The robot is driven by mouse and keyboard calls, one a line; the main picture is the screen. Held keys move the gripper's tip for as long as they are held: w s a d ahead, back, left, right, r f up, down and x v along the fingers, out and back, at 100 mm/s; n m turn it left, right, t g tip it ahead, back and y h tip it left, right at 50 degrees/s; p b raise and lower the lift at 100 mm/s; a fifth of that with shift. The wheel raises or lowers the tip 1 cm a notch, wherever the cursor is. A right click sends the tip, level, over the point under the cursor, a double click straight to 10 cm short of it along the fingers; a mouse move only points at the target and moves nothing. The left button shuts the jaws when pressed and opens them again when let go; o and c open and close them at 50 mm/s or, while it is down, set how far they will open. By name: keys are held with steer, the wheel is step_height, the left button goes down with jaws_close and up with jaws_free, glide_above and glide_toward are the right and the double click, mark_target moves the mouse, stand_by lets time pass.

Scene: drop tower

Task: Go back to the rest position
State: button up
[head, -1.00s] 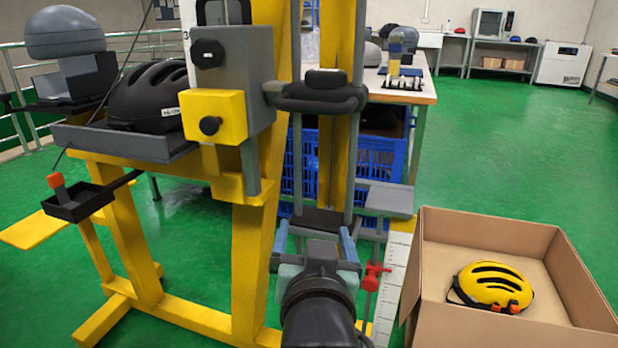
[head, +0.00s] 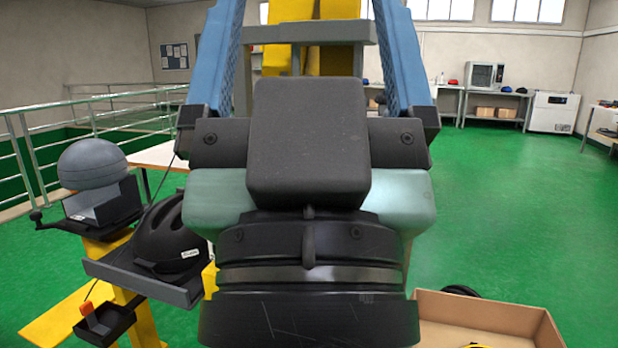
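My gripper (head: 308,22) fills the middle of the head view, close to the camera and pointing up. Its two blue fingers stand wide apart with nothing held between them, and their tips reach the top edge of the picture. Behind the fingers are yellow and grey parts of the drop tower (head: 318,32); my gripper and wrist hide most of the tower. A black helmet (head: 167,246) sits on a grey tray at the left.
A grey dome (head: 93,165) on a stand and a small black tray (head: 103,325) with an orange-topped item are at the left. An open cardboard box (head: 490,318) is at the lower right, with a sliver of yellow inside. The green floor at the right is clear.

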step_height(320, 180, up, 24)
steer(key=p, duration=2.2)
steer(key=shift+r, duration=0.25)
